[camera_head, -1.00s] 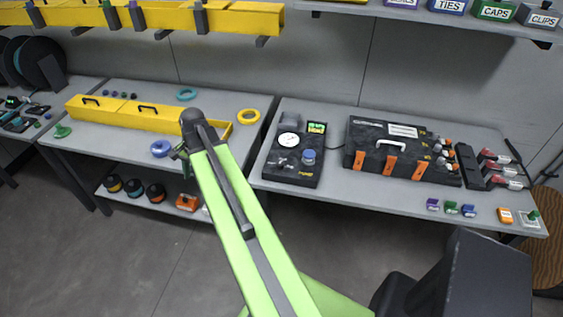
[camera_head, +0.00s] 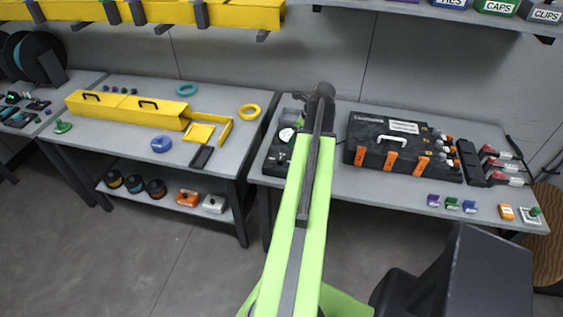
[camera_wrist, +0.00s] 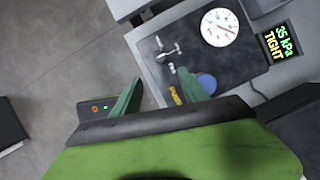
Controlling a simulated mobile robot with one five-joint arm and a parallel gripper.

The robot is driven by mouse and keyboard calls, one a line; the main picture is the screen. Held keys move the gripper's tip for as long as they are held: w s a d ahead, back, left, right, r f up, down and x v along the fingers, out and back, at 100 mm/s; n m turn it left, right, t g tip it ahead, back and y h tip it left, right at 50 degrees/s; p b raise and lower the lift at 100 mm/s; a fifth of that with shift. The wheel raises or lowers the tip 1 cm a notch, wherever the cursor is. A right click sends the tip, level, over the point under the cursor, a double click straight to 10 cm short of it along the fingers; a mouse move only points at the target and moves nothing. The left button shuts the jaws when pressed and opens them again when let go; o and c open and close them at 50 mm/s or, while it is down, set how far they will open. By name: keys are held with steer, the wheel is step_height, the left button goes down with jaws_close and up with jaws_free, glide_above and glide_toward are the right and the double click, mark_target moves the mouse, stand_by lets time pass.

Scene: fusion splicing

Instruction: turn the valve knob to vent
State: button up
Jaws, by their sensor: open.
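The black test unit (camera_head: 274,160) on the right bench is mostly covered by my arm in the head view. The wrist view shows its top (camera_wrist: 225,62) with a white dial gauge (camera_wrist: 220,27), a display (camera_wrist: 284,42) reading "35 kPa TIGHT", and a silver T-shaped handle (camera_wrist: 168,50). A blue round knob (camera_wrist: 207,84) is partly hidden behind the right finger. I cannot tell which of these is the valve knob; no vent mark is readable. My gripper (camera_wrist: 156,88) is open and empty, its fingers apart near the unit's edge, with the blue knob just beyond the right finger.
A black case with orange latches (camera_head: 388,145) stands right of the unit. Small coloured blocks (camera_head: 452,204) lie at the bench's front right. The left bench (camera_head: 110,140) holds a yellow trough (camera_head: 130,112) and rings. A gap separates the benches.

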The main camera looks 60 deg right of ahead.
mark_target(281, 159)
steer(key=b+x, duration=1.2)
steer(key=x, duration=0.3)
steer(key=shift+f+b, duration=0.15)
steer(key=shift+b, duration=0.25)
jaws_close()
steer(key=shift+a, duration=0.45)
steer(key=shift+d, duration=0.4)
